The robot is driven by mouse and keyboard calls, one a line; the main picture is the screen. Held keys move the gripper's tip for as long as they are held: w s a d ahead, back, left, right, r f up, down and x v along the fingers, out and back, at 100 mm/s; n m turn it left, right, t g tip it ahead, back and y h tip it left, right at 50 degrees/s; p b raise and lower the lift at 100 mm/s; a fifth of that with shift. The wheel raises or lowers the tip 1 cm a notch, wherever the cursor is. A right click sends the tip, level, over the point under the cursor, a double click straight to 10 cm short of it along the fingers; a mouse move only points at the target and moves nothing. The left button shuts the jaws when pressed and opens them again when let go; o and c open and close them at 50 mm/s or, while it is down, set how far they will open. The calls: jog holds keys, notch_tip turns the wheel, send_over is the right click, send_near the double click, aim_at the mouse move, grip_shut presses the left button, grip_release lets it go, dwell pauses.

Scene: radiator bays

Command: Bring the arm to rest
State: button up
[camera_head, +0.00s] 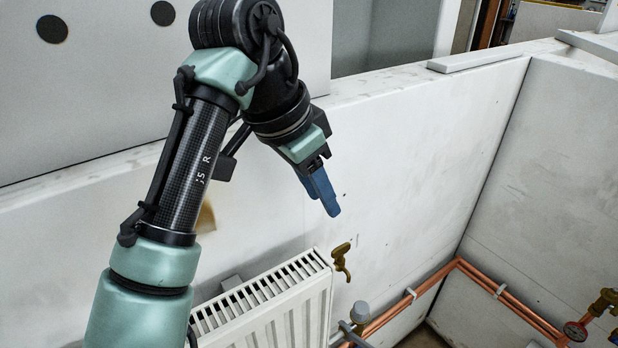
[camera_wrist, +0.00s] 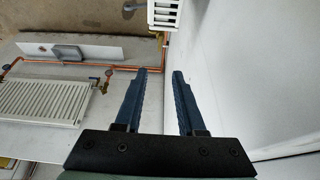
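My gripper (camera_head: 329,203) hangs from my raised arm in front of the white wall, above and apart from a white radiator (camera_head: 285,318). Its blue fingers point down and to the right. In the wrist view my gripper (camera_wrist: 159,71) shows its two ridged fingers apart, with a clear gap and nothing held between them. In the head view the fingers overlap, so the gap is hard to see there. A brass valve (camera_head: 341,259) is by the radiator's upper right corner, below the fingertips and not touching them.
Copper pipes (camera_head: 440,280) run low along the walls, with a pressure gauge (camera_head: 575,331) at the right. A loose white board (camera_head: 475,60) lies on the wall's top edge. The wrist view shows a radiator (camera_wrist: 40,103) at left and a white surface (camera_wrist: 245,80) close at right.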

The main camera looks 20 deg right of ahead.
jog(key=w+d+r+n+t+h, duration=0.2)
jog(key=r+t, duration=0.4)
jog(key=r, duration=0.2)
jog(key=w+d+r+n+t+h, duration=0.2)
jog(key=r+n+t+h, duration=0.1)
jog(key=r+t, duration=0.45)
jog(key=s+a+r+n+t+y, duration=0.9)
jog(key=s+a+r+t, duration=0.3)
jog(key=s+a+r, duration=0.2)
jog(key=shift+s+a+r, duration=0.25)
jog(key=shift+s+a, duration=0.45)
